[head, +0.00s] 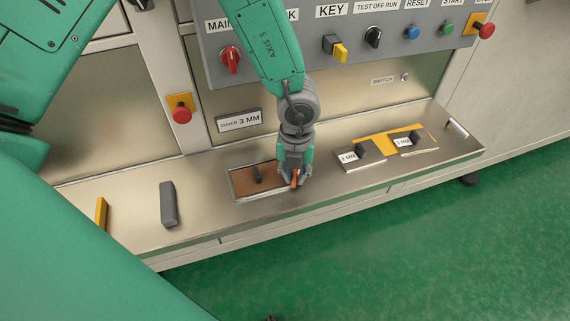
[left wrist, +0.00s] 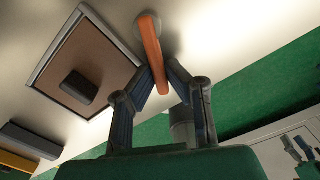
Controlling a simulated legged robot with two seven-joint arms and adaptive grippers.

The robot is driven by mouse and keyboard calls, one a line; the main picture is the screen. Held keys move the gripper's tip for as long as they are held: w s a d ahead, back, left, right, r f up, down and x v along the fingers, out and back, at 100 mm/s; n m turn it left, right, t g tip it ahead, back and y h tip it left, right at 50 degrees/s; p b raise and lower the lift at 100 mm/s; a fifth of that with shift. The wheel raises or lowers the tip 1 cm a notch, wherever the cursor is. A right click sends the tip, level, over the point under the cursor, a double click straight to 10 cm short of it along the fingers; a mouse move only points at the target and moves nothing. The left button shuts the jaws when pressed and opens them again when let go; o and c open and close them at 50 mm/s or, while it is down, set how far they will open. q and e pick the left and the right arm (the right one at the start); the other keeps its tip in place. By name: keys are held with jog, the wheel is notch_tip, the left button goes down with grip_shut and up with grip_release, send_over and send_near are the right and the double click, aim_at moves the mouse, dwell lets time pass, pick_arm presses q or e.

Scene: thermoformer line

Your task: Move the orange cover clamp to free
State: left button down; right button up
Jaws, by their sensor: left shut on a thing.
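The orange cover clamp (left wrist: 152,56) is a slim orange bar on a round grey pivot, at the right edge of a framed brown cover (head: 242,180). In the head view only a small orange part of the clamp (head: 295,179) shows between the fingers. My left gripper (head: 294,177) is shut on the clamp's free end. The left wrist view shows the two fingers of this gripper (left wrist: 165,85) on either side of the bar. The brown cover (left wrist: 90,50) has a dark knob on it. My right gripper is not in view.
On the steel ledge (head: 130,210) stand a grey block (head: 168,204) and a yellow block (head: 101,213) at left. Two labelled covers, 2 MM (head: 358,157) and another (head: 408,143), lie at right. A switch panel (head: 300,65) overhangs behind. The green floor is clear.

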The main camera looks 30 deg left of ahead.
pick_arm(q)
jog(key=shift+w+d+n, duration=0.15)
jog(key=shift+d+n, duration=0.15)
jog(key=shift+n, duration=0.6)
jog(key=n, duration=0.3)
jog(key=shift+w+d+b, duration=0.35)
jog(key=shift+w+d, duration=0.05)
jog(key=c, duration=1.5)
grip_release()
